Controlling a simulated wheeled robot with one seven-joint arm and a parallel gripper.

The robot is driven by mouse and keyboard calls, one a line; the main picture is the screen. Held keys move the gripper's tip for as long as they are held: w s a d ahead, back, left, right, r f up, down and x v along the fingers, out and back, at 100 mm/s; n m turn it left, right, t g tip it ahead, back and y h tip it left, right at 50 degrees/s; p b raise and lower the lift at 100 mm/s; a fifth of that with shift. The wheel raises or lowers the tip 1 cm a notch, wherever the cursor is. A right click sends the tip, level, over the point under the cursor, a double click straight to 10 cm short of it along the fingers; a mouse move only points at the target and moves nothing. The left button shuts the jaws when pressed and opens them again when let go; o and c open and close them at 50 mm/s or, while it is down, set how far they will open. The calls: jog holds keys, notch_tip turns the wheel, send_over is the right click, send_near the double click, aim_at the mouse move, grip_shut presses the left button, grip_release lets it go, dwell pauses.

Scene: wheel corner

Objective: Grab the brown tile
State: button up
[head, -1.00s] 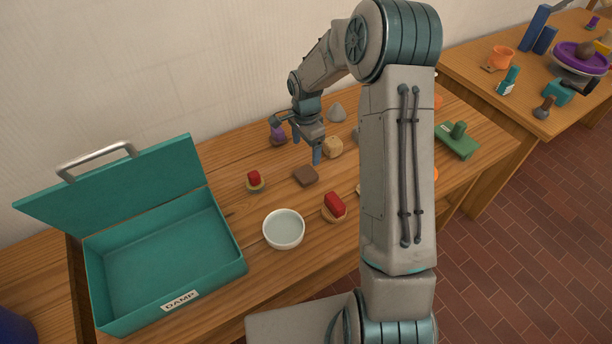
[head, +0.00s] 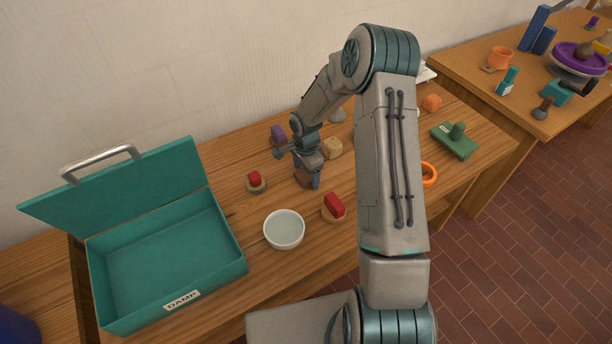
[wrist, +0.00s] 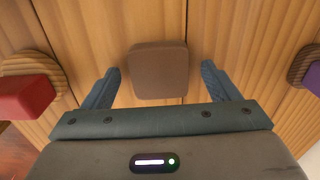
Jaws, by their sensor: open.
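The brown tile (wrist: 160,70) is a small square block with rounded corners, lying on the wooden table. In the wrist view it sits centred between and slightly beyond my two blue fingers. My gripper (wrist: 160,88) is open, with a finger on each side of the tile and a gap on both sides. In the head view my gripper (head: 307,184) points down over the tile (head: 303,176), which is partly hidden behind the fingers. I cannot tell the exact height of the fingertips above the table.
A white bowl (head: 284,230) and an open teal box (head: 165,259) are nearer. A tan block (head: 332,148) and a purple piece (head: 278,134) stand behind.

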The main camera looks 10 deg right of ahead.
jog(key=c, duration=1.1)
jog(key=shift+c, duration=0.2)
jog(key=shift+r, duration=0.2)
